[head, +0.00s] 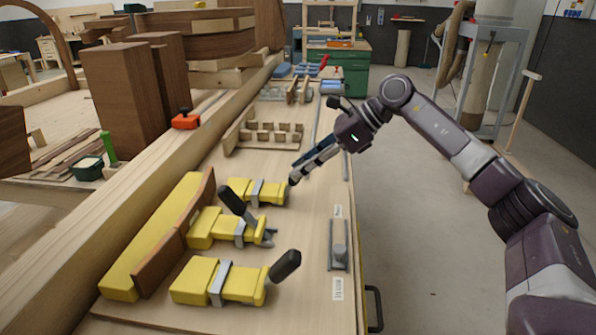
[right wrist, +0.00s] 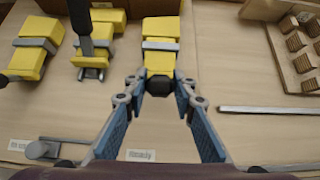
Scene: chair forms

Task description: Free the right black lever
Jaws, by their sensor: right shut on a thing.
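Three yellow toggle clamps with grey bands sit in a row on the wooden board. The farthest clamp (head: 258,191) has my right gripper (head: 293,180) at its right end; in the right wrist view this clamp (right wrist: 160,45) is the rightmost. Its black lever (right wrist: 158,86) points toward me, low, between my right gripper's fingertips (right wrist: 161,84), which are shut on it. The middle clamp's black lever (head: 232,201) stands up, tilted. The nearest clamp's black lever (head: 285,266) points right, away from its yellow body. My left gripper is not in view.
A curved brown wooden strip (head: 174,240) and a long yellow block (head: 152,238) lie left of the clamps. A notched wooden rack (head: 262,135) stands behind. A grey metal slide (head: 339,250) lies at the board's right edge.

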